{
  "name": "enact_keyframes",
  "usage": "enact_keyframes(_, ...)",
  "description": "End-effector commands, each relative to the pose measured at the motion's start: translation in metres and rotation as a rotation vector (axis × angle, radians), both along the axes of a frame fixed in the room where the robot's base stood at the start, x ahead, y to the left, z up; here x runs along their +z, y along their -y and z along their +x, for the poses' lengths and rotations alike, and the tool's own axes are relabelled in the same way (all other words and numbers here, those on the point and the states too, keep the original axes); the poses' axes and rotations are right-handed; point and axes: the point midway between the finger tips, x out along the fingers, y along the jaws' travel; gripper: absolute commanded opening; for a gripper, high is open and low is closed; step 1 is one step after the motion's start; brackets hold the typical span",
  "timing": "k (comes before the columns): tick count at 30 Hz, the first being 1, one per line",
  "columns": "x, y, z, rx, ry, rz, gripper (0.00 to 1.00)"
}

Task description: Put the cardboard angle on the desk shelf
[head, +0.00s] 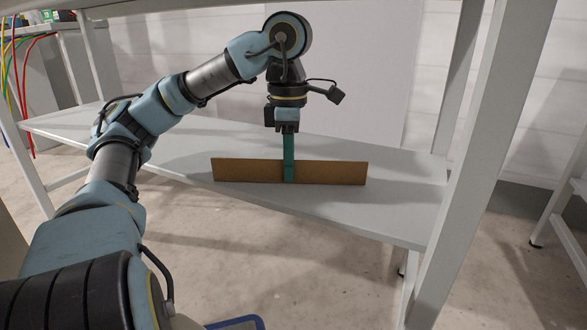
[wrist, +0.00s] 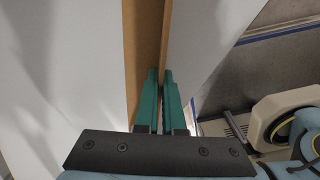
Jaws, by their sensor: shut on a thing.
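The cardboard angle (head: 330,172) is a long brown strip standing on edge at the lower shelf of the desk (head: 400,169), near its front edge. I cannot tell whether its bottom edge touches the shelf or hangs just above it. My gripper (head: 289,172) points straight down with its green fingers shut on the middle of the angle. In the wrist view, the angle (wrist: 146,40) runs up between my gripper's fingertips (wrist: 160,72), with the pale shelf surface (wrist: 70,80) on both sides. The angle's far side is hidden in the head view.
The desk's right leg (head: 480,150) and its top (head: 310,4) frame the shelf. A pale panel (head: 360,70) stands behind. Coloured cables (head: 22,90) hang at the far left. The shelf is clear on both sides of the angle.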

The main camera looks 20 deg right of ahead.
Motion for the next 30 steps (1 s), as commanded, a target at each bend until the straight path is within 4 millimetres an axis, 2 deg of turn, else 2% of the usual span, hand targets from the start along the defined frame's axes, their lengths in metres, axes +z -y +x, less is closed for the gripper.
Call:
enact_keyframes(3, -0.002, 0.0, 0.0, 0.0, 0.0, 0.0, 0.0)
enact_keyframes(4, -0.003, 0.0, 0.0, 0.0, 0.0, 0.0, 0.07)
enact_keyframes(12, -0.002, 0.0, 0.0, 0.0, 0.0, 0.0, 0.36)
enact_keyframes(23, 0.003, 0.0, 0.0, 0.0, 0.0, 0.0, 0.36)
enact_keyframes(30, 0.024, 0.0, 0.0, 0.0, 0.0, 0.0, 0.36)
